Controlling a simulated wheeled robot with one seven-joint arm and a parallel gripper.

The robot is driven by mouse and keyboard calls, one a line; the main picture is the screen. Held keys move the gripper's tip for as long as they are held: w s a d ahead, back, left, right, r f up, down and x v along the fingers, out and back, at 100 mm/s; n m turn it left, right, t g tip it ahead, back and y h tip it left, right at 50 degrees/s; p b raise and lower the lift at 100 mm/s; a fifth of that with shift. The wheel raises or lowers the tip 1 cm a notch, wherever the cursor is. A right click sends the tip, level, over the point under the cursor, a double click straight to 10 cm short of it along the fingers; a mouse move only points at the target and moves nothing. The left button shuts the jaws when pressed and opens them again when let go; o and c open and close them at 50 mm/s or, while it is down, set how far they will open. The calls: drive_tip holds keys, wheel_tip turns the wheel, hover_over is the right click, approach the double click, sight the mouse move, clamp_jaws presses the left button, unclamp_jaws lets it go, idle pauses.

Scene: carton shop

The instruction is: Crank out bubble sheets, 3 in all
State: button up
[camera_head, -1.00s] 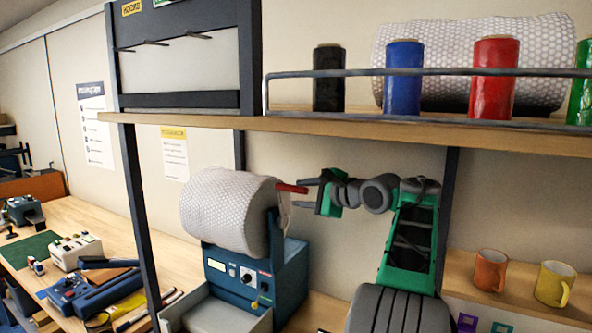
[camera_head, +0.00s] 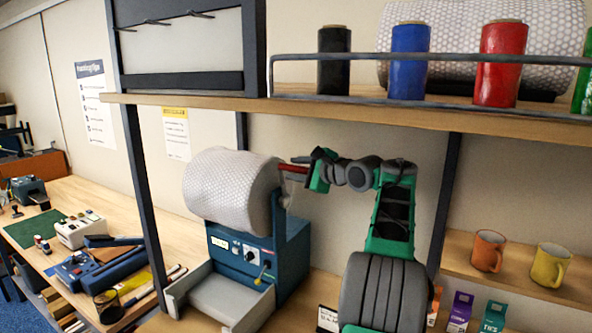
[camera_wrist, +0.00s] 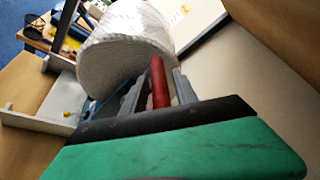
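The bubble-wrap machine has a blue body (camera_head: 295,250) with a dial and switches on its front. A large white bubble roll (camera_head: 228,190) sits on top, and a grey tray (camera_head: 225,298) is at its front. The red crank handle (camera_head: 291,175) sticks out at the roll's right side. My gripper (camera_head: 300,162) is at the handle. In the wrist view, the red handle (camera_wrist: 158,82) lies between my two fingers, with small gaps on both sides, so the gripper looks open around it. The roll (camera_wrist: 125,45) fills the space beyond. No cut sheet shows in the tray.
A shelf (camera_head: 400,115) above carries black, blue and red spools and another bubble roll (camera_head: 465,48). An orange mug (camera_head: 488,250) and a yellow mug (camera_head: 549,264) stand at right. The left bench (camera_head: 100,215) holds several tools and devices.

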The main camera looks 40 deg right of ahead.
clamp_jaws()
idle(1.1)
